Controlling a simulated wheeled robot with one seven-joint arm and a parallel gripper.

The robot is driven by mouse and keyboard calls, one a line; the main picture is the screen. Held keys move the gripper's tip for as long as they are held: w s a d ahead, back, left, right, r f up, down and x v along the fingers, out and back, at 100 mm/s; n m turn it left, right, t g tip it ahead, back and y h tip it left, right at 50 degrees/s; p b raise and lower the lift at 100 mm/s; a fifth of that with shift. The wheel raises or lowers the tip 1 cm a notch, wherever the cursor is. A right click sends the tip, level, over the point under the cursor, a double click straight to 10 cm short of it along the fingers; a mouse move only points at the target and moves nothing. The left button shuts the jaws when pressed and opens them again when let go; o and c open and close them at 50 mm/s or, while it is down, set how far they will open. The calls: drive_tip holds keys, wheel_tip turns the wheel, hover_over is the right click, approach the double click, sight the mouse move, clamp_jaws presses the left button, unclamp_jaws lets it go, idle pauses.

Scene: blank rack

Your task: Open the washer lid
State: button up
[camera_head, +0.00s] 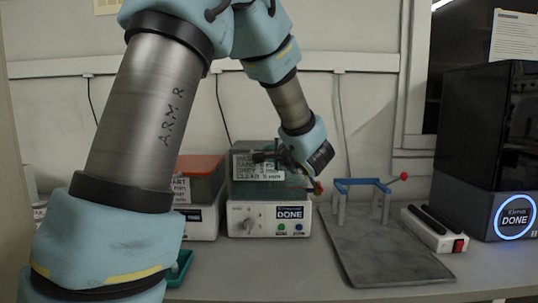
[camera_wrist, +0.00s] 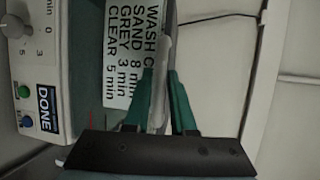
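The washer (camera_head: 270,217) stands at the back of the counter. A label with times is on the front of the lid. My gripper (camera_head: 272,158) is at the lid's upper front. In the wrist view, which is turned sideways, my two teal fingers (camera_wrist: 162,85) lie on either side of a pale grey bar (camera_wrist: 162,60) along the lid's top edge. I cannot tell whether they clamp it. The washer base (camera_wrist: 42,70) shows at left there.
A similar machine with an orange top (camera_head: 200,165) stands close on the left. To the right are a grey slab (camera_head: 385,255) with a blue-topped stand (camera_head: 362,185), a white power strip (camera_head: 433,232) and a dark machine (camera_head: 490,130). The front counter is mostly clear.

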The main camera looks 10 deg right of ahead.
clamp_jaws()
idle(1.0)
